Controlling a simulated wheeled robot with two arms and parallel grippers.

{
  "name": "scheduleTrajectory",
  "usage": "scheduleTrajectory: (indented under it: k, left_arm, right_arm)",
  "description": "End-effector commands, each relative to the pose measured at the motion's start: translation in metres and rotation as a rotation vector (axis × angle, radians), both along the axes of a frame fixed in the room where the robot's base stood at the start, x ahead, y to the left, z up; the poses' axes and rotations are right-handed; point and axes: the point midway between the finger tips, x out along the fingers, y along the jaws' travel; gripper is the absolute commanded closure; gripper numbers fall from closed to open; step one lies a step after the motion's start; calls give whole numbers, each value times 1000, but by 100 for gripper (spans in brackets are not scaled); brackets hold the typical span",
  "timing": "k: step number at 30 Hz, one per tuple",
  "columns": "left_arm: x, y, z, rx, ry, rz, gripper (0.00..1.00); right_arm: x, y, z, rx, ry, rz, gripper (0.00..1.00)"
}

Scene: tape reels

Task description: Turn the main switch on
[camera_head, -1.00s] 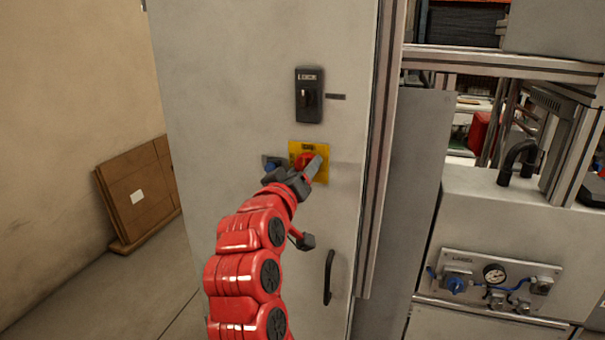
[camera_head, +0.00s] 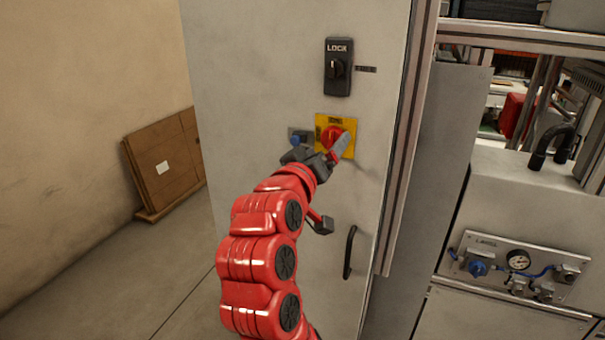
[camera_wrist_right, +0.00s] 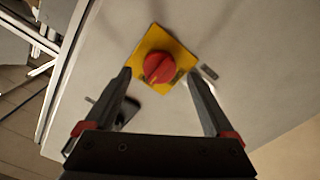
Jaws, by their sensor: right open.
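The main switch is a red rotary knob (camera_head: 331,136) on a yellow square plate (camera_head: 349,123), mounted on a grey cabinet door (camera_head: 260,70). In the right wrist view the red knob (camera_wrist_right: 159,68) sits ahead, between and beyond the fingertips, with the yellow plate (camera_wrist_right: 150,41) around it. My right gripper (camera_head: 325,146) is just in front of the plate in the head view, partly covering its lower part. In the wrist view my right gripper (camera_wrist_right: 158,76) has its two fingers spread apart with nothing between them. My left gripper is not in view.
A black lock handle (camera_head: 338,68) is above the switch. A small blue knob (camera_head: 297,140) is left of it. A black door handle (camera_head: 349,252) is below. A gauge panel (camera_head: 518,262) is at right. A brown wooden panel (camera_head: 165,165) leans on the wall.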

Motion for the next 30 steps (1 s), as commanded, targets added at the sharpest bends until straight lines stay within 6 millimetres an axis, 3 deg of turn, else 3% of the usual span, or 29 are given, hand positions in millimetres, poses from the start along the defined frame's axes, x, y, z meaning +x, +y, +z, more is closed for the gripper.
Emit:
scheduleTrajectory:
  k: [9,15,21,30]
  left_arm:
    - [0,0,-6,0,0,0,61]
    - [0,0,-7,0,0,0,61]
    - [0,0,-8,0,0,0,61]
    - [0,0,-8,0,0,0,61]
  right_arm:
    - [-82,29,1,0,-7,9,11]
    - [-120,41,1,0,-4,6,11]
    - [-137,46,0,0,-1,2,11]
    - [-139,46,0,1,-1,2,11]
